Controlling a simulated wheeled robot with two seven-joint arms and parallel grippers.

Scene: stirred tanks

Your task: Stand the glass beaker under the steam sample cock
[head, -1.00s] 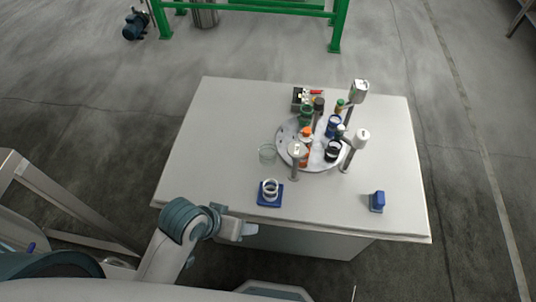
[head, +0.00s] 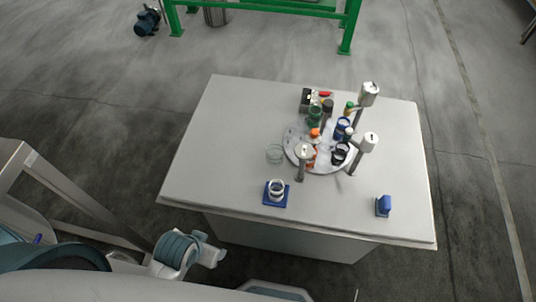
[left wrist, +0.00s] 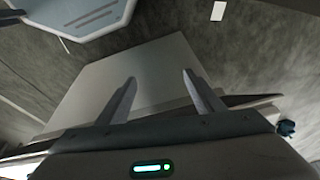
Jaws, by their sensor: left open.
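A clear glass beaker (head: 274,153) stands on the white table, just left of a round grey plate (head: 293,149) crowded with small coloured fittings and posts. I cannot tell which fitting is the steam sample cock; a grey-capped post (head: 304,152) stands at the plate's front left edge, closest to the beaker. My left gripper (head: 217,257) is low in front of the table, off its front left edge and well away from the beaker. In the left wrist view its two fingers (left wrist: 158,80) are apart with nothing between them. My right gripper is not in view.
A blue square base with a pale ring-shaped piece (head: 277,192) sits near the front edge. A small blue block (head: 383,206) is at the front right. The table's left side (head: 220,140) is bare.

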